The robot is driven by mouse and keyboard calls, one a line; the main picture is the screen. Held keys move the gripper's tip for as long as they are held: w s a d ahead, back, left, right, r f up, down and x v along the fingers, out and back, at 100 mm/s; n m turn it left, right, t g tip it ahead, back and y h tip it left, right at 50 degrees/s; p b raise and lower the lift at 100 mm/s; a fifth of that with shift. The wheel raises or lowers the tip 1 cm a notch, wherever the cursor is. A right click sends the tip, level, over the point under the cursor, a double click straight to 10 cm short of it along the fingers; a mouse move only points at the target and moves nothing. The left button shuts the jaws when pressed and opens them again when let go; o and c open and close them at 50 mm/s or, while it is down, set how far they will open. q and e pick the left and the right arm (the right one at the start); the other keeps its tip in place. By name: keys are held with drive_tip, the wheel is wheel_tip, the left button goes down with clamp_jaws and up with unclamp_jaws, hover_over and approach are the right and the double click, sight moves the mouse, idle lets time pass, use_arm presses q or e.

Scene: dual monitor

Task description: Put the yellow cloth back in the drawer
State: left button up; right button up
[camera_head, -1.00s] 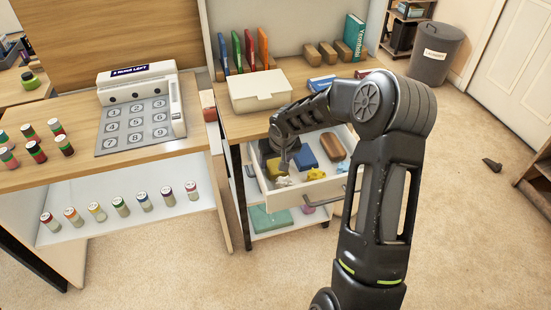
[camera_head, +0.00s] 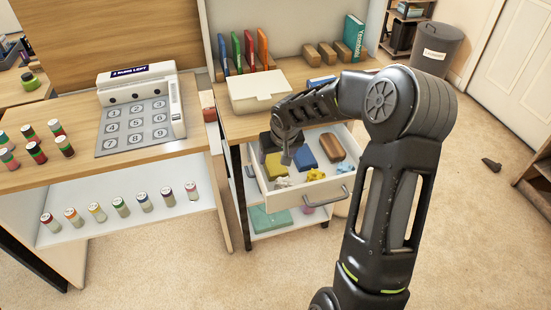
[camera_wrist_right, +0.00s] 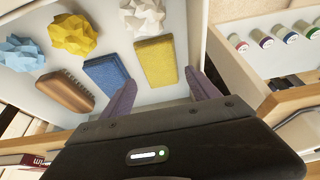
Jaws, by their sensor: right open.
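The yellow cloth (camera_head: 275,166) is a flat rectangular pad lying inside the open drawer (camera_head: 290,197), towards its left side. It also shows whole in the right wrist view (camera_wrist_right: 156,62). My right gripper (camera_head: 285,157) is open and empty above the drawer's left part. In the right wrist view its two fingers (camera_wrist_right: 163,92) are spread wide, and the near end of the yellow cloth lies between them in the picture, not gripped. My left gripper is not in view.
The drawer also holds a blue pad (camera_head: 304,155), a brown brush (camera_head: 332,147) and crumpled paper balls (camera_head: 315,175). A white box (camera_head: 259,92) stands on the desktop above. A keypad machine (camera_head: 138,115) stands on the table to the left.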

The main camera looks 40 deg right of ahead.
drive_tip(key=v, duration=0.7)
drive_tip(key=shift+r, duration=0.2)
drive_tip(key=shift+s+a, duration=0.1)
